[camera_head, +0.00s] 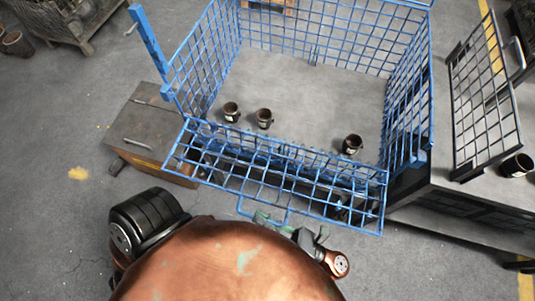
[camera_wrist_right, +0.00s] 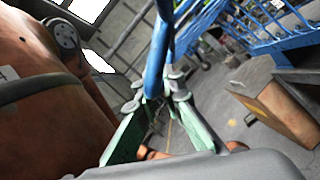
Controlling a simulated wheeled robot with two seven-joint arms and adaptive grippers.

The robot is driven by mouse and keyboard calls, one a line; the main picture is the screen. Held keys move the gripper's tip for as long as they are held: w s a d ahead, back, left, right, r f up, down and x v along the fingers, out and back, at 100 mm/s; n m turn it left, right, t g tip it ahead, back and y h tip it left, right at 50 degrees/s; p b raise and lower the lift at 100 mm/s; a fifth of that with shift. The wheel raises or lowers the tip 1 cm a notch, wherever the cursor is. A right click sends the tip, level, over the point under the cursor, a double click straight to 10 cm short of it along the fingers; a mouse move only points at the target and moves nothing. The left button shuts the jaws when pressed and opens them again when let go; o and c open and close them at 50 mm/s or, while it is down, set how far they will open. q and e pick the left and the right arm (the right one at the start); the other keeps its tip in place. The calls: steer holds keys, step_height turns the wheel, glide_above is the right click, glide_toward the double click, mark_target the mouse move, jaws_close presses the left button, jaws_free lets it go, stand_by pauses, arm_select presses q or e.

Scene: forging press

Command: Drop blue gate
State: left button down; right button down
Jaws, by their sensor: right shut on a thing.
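The blue gate (camera_head: 280,178) is the front wire panel of a blue wire cage (camera_head: 410,85). It is tilted outward and down toward me, sloping from the cage's front edge. A blue loop handle (camera_head: 240,207) sticks out from its near edge. My right gripper (camera_head: 272,220) is at this handle. In the right wrist view my right gripper (camera_wrist_right: 160,98) has its green fingers shut on a blue bar (camera_wrist_right: 158,60) of the gate. My left gripper is not in view.
Three dark mugs (camera_head: 264,118) stand inside the cage. A brown box (camera_head: 145,130) stands left of it. On the right, a black wire panel (camera_head: 478,100) and another dark mug (camera_head: 516,165) are on a grey table (camera_head: 465,200). Grey floor lies open at left.

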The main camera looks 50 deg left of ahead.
steer(key=shift+r, duration=0.1)
stand_by(0.3)
steer(key=c, duration=2)
jaws_free()
steer(key=shift+c, duration=0.2)
steer(key=shift+d+f, duration=0.2)
steer(key=v, duration=1.1)
steer(key=shift+w+d, duration=0.15)
steer(key=shift+d, duration=0.15)
